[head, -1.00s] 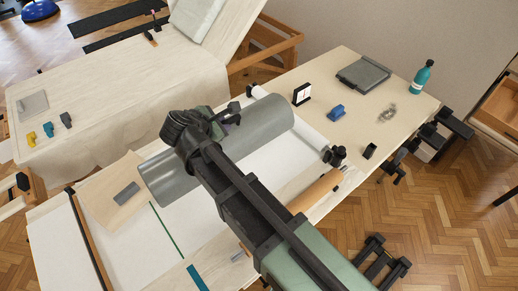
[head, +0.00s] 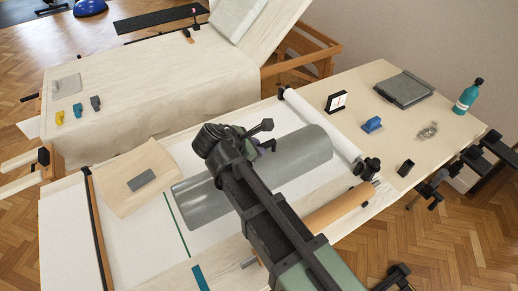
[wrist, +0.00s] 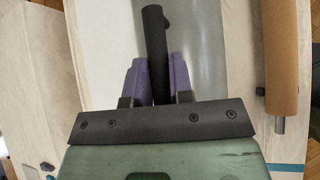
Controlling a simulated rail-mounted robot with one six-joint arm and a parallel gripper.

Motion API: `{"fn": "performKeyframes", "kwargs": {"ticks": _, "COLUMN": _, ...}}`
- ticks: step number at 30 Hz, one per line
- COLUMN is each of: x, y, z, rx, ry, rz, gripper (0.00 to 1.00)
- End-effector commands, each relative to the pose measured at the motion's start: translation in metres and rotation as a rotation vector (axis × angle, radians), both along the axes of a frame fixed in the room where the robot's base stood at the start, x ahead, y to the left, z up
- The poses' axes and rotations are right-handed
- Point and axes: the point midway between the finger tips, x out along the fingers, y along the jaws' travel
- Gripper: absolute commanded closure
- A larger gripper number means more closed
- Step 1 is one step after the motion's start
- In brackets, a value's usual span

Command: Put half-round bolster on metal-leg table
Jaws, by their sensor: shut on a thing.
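The half-round bolster (head: 298,162) is a long, smooth grey-green half cylinder. The arm hides part of the bolster. In the wrist view the purple fingers (wrist: 157,82) are close together with a dark bar between them, and the bolster (wrist: 207,40) shows just right. The exact contact, and whether its underside touches the table, are hidden.
A white roll (head: 325,130) and a tan roll (head: 340,207) lie right of the bolster. A grey block (head: 142,180) on a tan sheet is left.

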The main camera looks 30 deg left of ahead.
Motion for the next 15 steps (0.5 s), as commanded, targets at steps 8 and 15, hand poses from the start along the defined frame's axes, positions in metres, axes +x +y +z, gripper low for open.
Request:
{"fn": "performKeyframes", "kwargs": {"ticks": 8, "x": 0.000, "y": 0.000, "z": -0.073, "rx": 0.000, "ry": -0.002, "rz": 0.000, "gripper": 1.00}}
{"fn": "performKeyframes", "kwargs": {"ticks": 15, "x": 0.000, "y": 0.000, "z": -0.081, "rx": 0.000, "ry": -0.002, "rz": 0.000, "gripper": 1.00}}
